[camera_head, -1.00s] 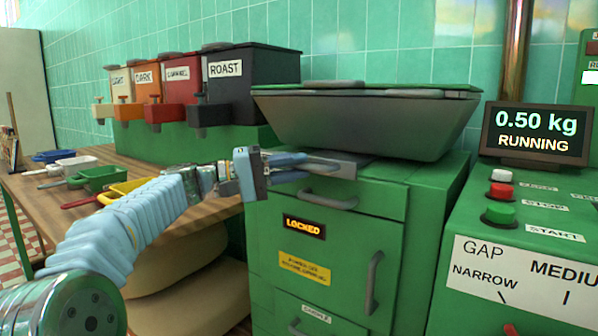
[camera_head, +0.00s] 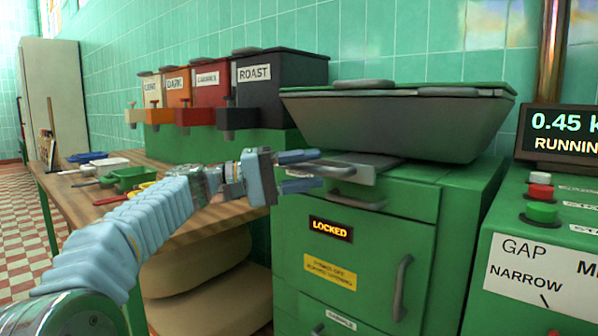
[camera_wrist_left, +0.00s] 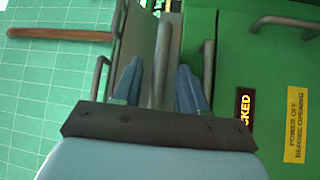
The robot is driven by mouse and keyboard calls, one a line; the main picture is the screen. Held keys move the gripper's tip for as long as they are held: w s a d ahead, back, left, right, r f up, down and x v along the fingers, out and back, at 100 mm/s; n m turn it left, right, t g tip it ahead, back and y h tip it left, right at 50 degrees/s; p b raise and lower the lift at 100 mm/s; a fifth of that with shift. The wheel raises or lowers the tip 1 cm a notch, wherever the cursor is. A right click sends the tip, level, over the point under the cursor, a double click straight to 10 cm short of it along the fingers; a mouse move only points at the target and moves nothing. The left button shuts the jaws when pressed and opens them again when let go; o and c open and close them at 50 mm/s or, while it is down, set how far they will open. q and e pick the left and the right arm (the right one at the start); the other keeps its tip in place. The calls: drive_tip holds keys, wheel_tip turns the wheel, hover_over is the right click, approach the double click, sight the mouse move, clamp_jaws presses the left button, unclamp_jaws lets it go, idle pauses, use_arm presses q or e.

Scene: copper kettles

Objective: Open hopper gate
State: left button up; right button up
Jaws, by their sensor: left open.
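The hopper (camera_head: 400,130) is a grey tapered bin with a green lid on a green cabinet. A flat grey gate plate (camera_head: 363,176) sticks out at the front under it. My left gripper (camera_head: 303,171) is open at the plate's left end, its blue fingers apart. In the left wrist view the open fingers (camera_wrist_left: 158,88) stand on either side of a grey bar (camera_wrist_left: 160,50), with gaps visible. I cannot tell whether they touch it. My right gripper is not in view.
Below the plate is a drawer handle (camera_head: 357,201). The cabinet door shows a lit LOCKED sign (camera_head: 331,229) and an upright handle (camera_head: 402,288). At right, a display (camera_head: 562,133) reads 0.45 and RUNNING, above red and green buttons. Coloured bins (camera_head: 208,105) and scoops stand left.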

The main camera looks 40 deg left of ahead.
use_arm(q)
drive_tip(key=v, duration=1.3)
drive_tip(key=shift+s+a+f, duration=0.2)
drive_tip(key=shift+s+a, duration=0.05)
drive_tip(key=shift+a, duration=0.05)
